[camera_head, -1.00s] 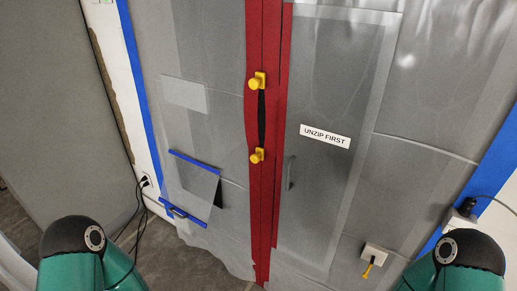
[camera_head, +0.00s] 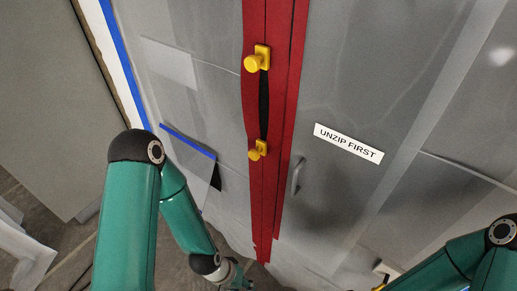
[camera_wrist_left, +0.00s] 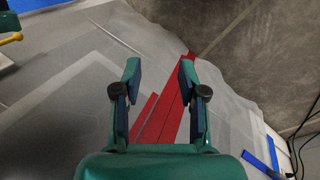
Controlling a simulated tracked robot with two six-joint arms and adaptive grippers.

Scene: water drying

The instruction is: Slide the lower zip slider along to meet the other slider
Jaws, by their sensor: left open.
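The red zip strip (camera_head: 266,190) runs down the grey plastic sheet in the head view. The upper yellow slider (camera_head: 257,58) and the lower yellow slider (camera_head: 258,150) sit on it, apart, with a narrow dark gap between them. My left gripper (camera_head: 238,284) is low at the bottom edge of the head view, well below the lower slider and mostly cut off. In the left wrist view my left gripper (camera_wrist_left: 158,88) is open and empty, with the red strip (camera_wrist_left: 172,108) beyond its fingers. My right arm shows at the lower right, but its gripper is out of view.
A label reading "UNZIP FIRST" (camera_head: 348,143) and a grey handle (camera_head: 298,175) are right of the zip. A flap with blue tape (camera_head: 188,140) hangs left of it. A yellow item (camera_wrist_left: 10,38) shows at the left wrist view's edge.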

